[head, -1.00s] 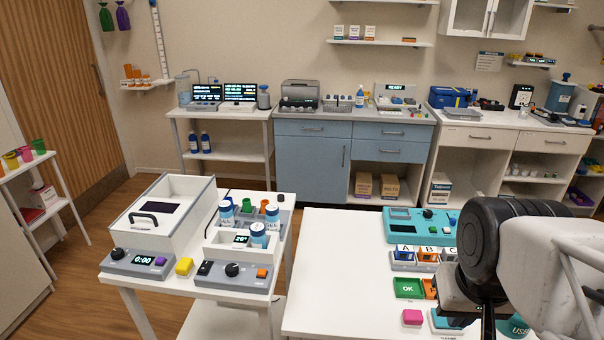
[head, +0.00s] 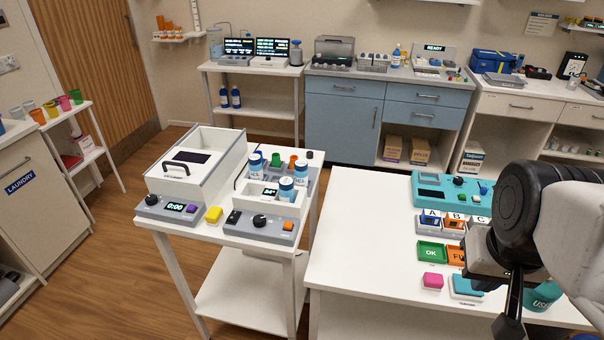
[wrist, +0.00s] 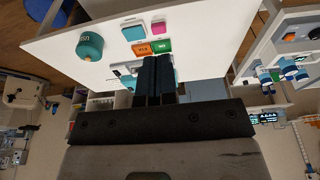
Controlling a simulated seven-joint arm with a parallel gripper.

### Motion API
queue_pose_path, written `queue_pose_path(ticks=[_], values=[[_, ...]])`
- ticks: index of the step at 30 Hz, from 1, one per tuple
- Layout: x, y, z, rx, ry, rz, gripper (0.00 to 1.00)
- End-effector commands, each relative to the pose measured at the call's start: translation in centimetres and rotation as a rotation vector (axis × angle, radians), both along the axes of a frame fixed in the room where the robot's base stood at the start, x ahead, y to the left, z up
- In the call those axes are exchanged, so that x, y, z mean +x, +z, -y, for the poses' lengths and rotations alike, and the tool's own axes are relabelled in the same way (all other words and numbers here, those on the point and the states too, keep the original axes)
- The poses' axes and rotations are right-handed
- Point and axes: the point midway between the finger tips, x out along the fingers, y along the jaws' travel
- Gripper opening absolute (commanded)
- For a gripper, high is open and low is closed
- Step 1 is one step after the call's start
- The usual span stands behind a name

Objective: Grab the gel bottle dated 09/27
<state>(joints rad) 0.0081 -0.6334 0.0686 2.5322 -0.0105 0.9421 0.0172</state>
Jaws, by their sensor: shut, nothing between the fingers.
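Several white gel bottles with blue caps and labels stand in the grey and white unit on the left table. A front one (head: 286,190) and a back left one (head: 256,162) show in the head view. Their dates are too small to read. They also appear at the right side of the wrist view, upside down. My gripper (wrist: 159,75) is shut and empty, with its dark fingers together. It is above the right table, well to the right of the bottles. In the head view, my arm partly hides it.
The right table (head: 350,240) has a clear left half. Near my arm are a teal device (head: 445,192), green tray (head: 431,252), pink block (head: 433,281) and teal container (head: 544,295).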

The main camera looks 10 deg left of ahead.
Motion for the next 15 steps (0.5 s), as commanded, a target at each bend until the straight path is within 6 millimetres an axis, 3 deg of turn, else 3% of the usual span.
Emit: queue_pose_path(ticks=[10, 15], values=[[0.00, 0.00, 0.00, 0.000, 0.000, 0.000, 0.02], [0.00, 0.00, 0.00, 0.000, 0.000, 0.000, 0.28]])
